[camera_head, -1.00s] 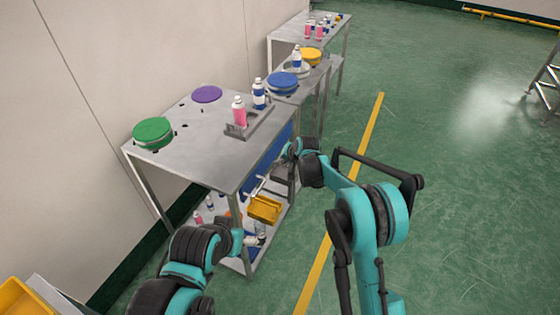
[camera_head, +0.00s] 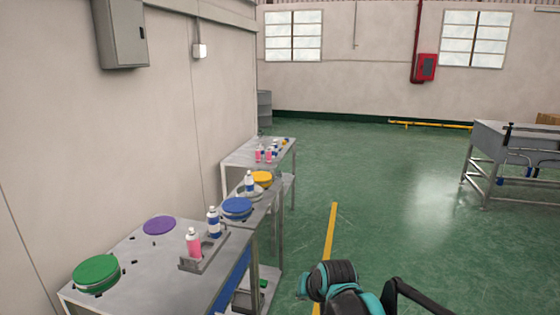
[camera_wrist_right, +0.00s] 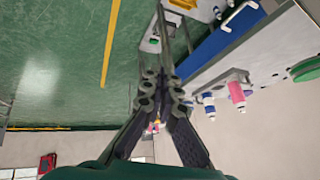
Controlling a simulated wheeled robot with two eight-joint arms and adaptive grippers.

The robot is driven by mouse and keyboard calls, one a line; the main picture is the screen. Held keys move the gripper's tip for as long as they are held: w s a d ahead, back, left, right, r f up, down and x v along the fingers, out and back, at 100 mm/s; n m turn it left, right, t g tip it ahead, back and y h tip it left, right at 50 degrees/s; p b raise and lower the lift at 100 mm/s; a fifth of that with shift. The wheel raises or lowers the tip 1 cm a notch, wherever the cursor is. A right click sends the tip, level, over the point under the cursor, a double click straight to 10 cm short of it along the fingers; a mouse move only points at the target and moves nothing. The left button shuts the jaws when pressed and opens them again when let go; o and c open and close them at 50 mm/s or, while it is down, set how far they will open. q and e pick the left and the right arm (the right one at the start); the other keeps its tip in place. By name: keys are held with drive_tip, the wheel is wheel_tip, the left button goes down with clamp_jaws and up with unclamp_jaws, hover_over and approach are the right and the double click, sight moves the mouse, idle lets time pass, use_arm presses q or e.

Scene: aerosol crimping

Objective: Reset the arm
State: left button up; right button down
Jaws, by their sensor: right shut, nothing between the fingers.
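My right gripper (camera_wrist_right: 162,78) shows in the right wrist view, its two dark fingers drawn together with nothing between them. It is in free air, clear of the metal table (camera_head: 155,265). In the head view only part of my right arm shows at the bottom right, and its gripper cannot be made out. My left arm and gripper are not in view. A pink bottle (camera_head: 193,246) and a blue and white bottle (camera_head: 213,225) stand upright in a grey holder (camera_head: 190,265) on the table; both also show in the right wrist view.
Green (camera_head: 96,272), purple (camera_head: 159,225), blue (camera_head: 237,206) and yellow (camera_head: 262,177) round discs sit on the tables along the left wall. More bottles stand on the far table (camera_head: 285,143). A workbench (camera_head: 500,140) stands at the right. Open green floor (camera_head: 390,200) lies between.

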drive_tip(key=s+d+f, duration=0.1)
drive_tip(key=s+d, duration=0.3)
drive_tip(key=s, duration=0.3)
drive_tip(key=s+d+f+h, duration=0.1)
drive_tip(key=s+d, duration=0.2)
drive_tip(key=s, duration=0.5)
drive_tip(key=s+d+f+h, duration=0.1)
drive_tip(key=s+d, duration=0.3)
drive_tip(key=s, duration=0.4)
drive_tip(key=shift+s+d+f+n, duration=0.2)
drive_tip(key=shift+d+f+n, duration=0.1)
drive_tip(key=shift+n, duration=0.1)
